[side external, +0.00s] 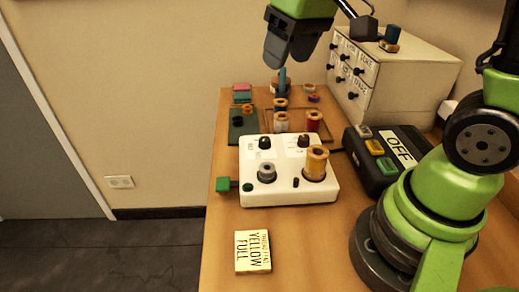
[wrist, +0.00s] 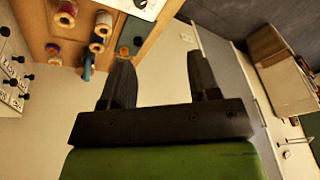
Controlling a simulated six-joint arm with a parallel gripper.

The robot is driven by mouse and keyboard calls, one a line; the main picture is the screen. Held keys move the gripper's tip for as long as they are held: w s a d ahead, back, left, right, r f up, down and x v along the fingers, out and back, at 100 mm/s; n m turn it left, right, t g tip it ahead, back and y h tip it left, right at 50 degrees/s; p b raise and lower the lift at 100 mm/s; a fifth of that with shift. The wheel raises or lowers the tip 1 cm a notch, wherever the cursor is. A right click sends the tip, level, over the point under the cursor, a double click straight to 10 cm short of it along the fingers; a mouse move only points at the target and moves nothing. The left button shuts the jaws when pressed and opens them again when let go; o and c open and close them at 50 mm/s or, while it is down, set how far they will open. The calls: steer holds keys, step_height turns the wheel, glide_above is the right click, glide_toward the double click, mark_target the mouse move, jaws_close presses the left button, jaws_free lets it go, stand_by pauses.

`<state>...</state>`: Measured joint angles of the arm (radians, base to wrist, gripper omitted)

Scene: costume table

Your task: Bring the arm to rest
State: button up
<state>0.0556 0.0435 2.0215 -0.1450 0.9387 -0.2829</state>
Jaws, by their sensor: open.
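My gripper (side external: 277,58) hangs above the far end of the wooden table, with its dark fingers pointing down. In the wrist view my gripper (wrist: 162,75) shows two fingers spread wide with nothing between them. It is open and empty, apart from the spools and boxes below it. My green arm rises from its base at the right of the table.
A drawer cabinet (side external: 391,74) and a dark box with an OFF label (side external: 400,147) are at right.

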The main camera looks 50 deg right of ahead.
steer(key=s+a+r+m+t, duration=0.1)
steer(key=s+r+t, duration=0.1)
steer(key=s, duration=0.4)
steer(key=s+a+r+m+t+y, duration=0.1)
steer(key=s+a+r+m+t, duration=0.1)
steer(key=s, duration=0.4)
steer(key=shift+s, duration=0.4)
stand_by(0.8)
